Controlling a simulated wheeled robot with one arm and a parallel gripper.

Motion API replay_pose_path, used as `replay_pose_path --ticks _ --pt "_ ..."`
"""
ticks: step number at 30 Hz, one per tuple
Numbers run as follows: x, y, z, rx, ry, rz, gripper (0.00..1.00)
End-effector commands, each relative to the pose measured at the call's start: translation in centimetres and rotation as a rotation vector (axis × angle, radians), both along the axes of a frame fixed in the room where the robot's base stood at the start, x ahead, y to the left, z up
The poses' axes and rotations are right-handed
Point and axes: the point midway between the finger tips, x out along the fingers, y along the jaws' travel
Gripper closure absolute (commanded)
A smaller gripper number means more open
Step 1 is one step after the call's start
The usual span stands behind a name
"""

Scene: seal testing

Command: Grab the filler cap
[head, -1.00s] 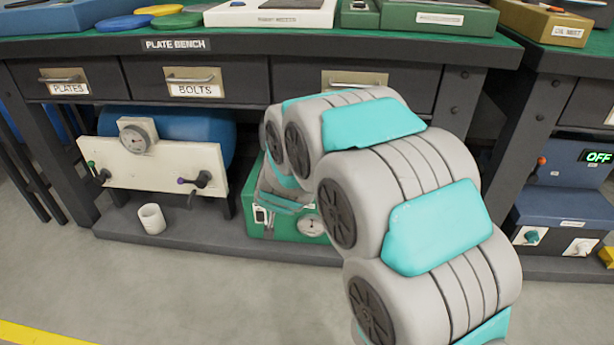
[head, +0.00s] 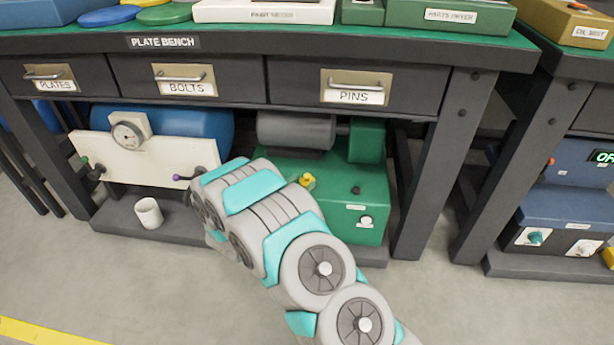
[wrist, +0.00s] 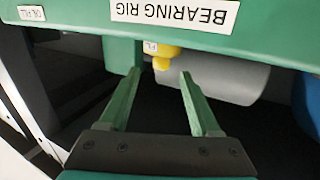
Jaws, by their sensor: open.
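A small yellow part (head: 308,181), which looks like the filler cap, sits on top of the green machine (head: 352,222) under the bench. In the wrist view a yellow part (wrist: 163,57) shows just beyond the fingertips, partly behind the green edge, beside a small white tag. My gripper (wrist: 157,75) is open, with two green fingers apart and nothing between them. The yellow part appears above and beyond the finger gap, with no contact visible. In the head view my arm's forward links hide the gripper.
A grey cylinder (wrist: 222,80) lies behind the fingers. The green panel labelled BEARING RIG (wrist: 262,30) spans the top of the wrist view. A white cup (head: 149,213) and a cream panel with a gauge (head: 150,155) stand left of my arm. The bench leg (head: 440,165) stands at right.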

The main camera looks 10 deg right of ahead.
Motion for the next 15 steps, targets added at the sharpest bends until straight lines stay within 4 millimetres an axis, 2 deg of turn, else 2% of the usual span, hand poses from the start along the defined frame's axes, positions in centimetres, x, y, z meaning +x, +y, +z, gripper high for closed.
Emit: replay_pose_path --ticks 5,15 --pt "-0.1 -0.5 0.1 -0.031 -0.017 -0.015 0.36" --pt "2.2 -2.4 -0.2 -0.029 -0.014 -0.015 0.36"
